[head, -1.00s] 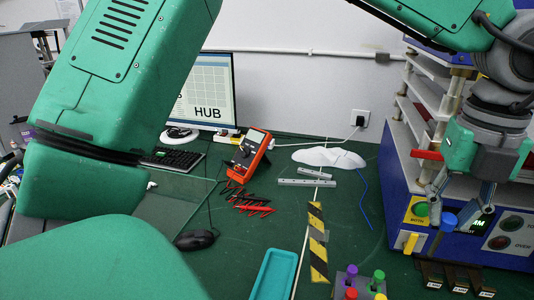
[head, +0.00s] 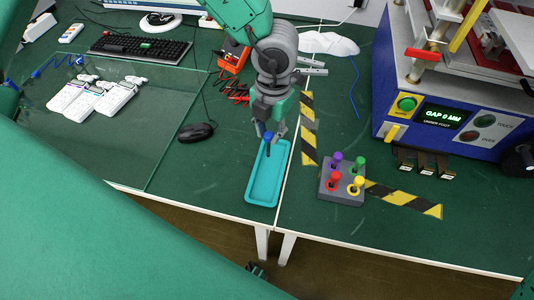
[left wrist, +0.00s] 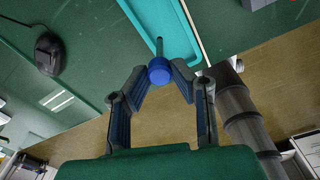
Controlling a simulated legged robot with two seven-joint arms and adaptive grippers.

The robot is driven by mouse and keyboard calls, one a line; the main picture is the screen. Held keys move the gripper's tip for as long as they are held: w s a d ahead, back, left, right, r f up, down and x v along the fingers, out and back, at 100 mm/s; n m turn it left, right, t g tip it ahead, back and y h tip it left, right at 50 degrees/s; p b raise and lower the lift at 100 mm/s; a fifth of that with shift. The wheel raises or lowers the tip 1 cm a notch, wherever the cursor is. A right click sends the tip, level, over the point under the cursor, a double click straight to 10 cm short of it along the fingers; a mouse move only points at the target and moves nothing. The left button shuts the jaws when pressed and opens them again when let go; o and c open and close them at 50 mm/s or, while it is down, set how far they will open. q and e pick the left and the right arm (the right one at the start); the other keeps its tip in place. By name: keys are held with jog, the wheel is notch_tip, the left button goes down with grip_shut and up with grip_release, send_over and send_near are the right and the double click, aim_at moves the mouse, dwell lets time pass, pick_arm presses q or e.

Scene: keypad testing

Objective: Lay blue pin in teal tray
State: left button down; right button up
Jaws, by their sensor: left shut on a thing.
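The blue pin (head: 267,137) has a round blue head and a thin grey shaft. My left gripper (head: 270,133) is shut on it over the far end of the teal tray (head: 262,184). In the left wrist view, the blue head (left wrist: 159,71) sits between the fingertips, and the shaft points toward the teal tray (left wrist: 168,18). I cannot tell whether the pin touches the tray floor. The tray is long, shallow and looks otherwise empty. My right gripper is not in view.
A grey block (head: 341,194) with purple, green, red and yellow pins stands right of the tray. A black mouse (head: 196,132) lies to its left. Striped tape (head: 308,128) and a blue press (head: 440,125) are to the right. The table's front edge is close to the tray.

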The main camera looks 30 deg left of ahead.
aim_at(269, 154)
pick_arm(q)
notch_tip(269, 154, down, 8)
jog(key=shift+w+r, duration=0.1)
jog(key=c, duration=1.4)
grip_release()
jog(key=shift+d, duration=0.25)
jog(key=shift+o, duration=0.2)
jog(key=shift+d, duration=0.1)
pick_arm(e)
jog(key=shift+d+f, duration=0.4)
